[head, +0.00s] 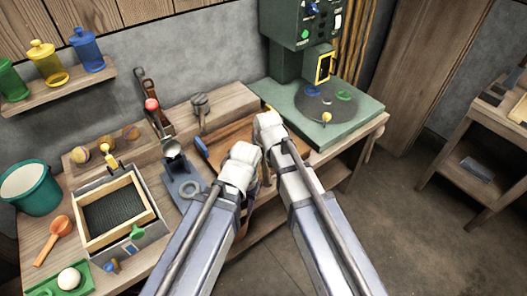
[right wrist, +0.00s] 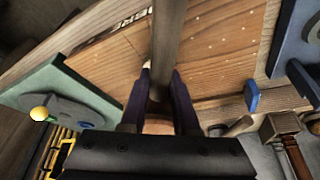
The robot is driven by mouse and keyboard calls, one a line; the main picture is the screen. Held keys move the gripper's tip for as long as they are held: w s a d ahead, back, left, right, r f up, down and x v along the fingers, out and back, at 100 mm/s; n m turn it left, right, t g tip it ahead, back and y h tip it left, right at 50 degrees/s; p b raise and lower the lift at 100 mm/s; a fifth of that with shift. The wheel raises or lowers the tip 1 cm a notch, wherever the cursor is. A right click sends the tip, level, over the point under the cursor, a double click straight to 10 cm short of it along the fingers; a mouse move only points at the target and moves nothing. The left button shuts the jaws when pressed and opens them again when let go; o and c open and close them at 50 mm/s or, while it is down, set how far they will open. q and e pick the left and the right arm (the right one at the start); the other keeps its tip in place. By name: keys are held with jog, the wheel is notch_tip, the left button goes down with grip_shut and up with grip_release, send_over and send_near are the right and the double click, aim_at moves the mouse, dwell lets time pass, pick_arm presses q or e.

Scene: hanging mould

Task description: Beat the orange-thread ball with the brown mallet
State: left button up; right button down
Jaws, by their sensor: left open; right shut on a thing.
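Several small balls sit in a row on a wooden rack at the back left of the bench in the head view. One is orange-brown (head: 106,144), another yellowish (head: 81,154); thread colours are too small to tell. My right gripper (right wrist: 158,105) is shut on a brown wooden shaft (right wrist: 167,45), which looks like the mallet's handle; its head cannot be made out. My left gripper (head: 241,160) is open and empty beside the right one (head: 268,128), over the bench's front middle, well right of the balls.
A mesh-bottomed box (head: 165,228), teal bucket (head: 28,190), orange ladle (head: 60,228) and white ball (head: 69,278) crowd the left. A blue-grey stand (head: 184,185) is left of my grippers. A green machine (head: 345,118) stands back right.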

jog(key=shift+r+p, duration=4.65)
jog(key=shift+r, duration=0.15)
jog(key=shift+f, duration=0.15)
jog(key=shift+w, duration=0.1)
